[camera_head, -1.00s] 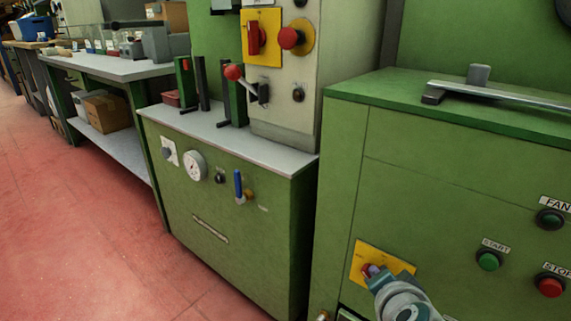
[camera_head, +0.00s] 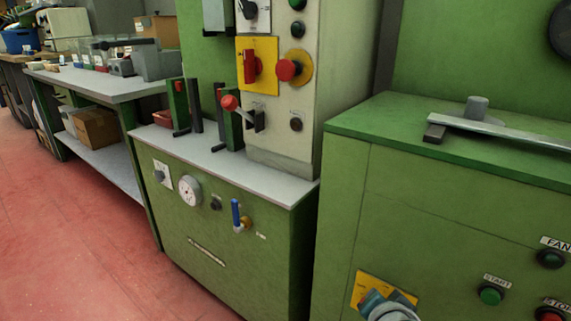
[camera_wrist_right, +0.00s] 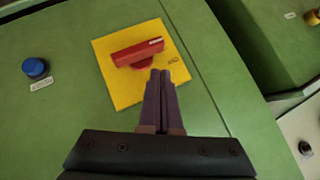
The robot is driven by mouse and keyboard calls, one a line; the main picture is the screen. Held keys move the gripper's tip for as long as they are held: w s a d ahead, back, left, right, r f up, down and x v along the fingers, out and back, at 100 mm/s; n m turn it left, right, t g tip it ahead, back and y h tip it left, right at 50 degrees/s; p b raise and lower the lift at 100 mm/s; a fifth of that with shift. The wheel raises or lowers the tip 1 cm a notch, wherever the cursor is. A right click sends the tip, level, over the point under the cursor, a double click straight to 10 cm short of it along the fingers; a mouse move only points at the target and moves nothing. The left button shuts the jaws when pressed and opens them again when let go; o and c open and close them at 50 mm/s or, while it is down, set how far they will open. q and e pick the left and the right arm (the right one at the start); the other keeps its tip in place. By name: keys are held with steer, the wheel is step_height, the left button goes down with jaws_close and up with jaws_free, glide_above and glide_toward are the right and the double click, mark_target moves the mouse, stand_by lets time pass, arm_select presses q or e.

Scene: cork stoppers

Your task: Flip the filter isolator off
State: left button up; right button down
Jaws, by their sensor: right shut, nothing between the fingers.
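In the right wrist view, a red rotary switch handle (camera_wrist_right: 137,52) sits on a square yellow plate (camera_wrist_right: 118,90) on a green panel. The handle lies crosswise on the plate, and a white mark shows at its right end. Small print on the plate is too blurred to read. My right gripper (camera_wrist_right: 160,73) is shut and empty, its fingertips just below the handle's right half; I cannot tell whether they touch it. In the head view, my right wrist covers most of the yellow plate (camera_head: 366,287) and hides the red handle. My left gripper is not in view.
A blue button (camera_wrist_right: 35,68) is left of the plate. A green start button (camera_head: 490,295) and a red stop button (camera_head: 549,315) are on the same cabinet. Another red switch (camera_head: 250,67) on yellow and a red mushroom button (camera_head: 288,70) are on the pale column.

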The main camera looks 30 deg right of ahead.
steer(key=shift+r, duration=0.1)
steer(key=s+a+r+p, duration=0.2)
steer(key=a+r+p, duration=0.4)
steer(key=r+p, duration=0.5)
steer(key=shift+s+a+p, duration=0.3)
steer(key=shift+s+p, duration=0.05)
steer(key=shift+p, duration=0.25)
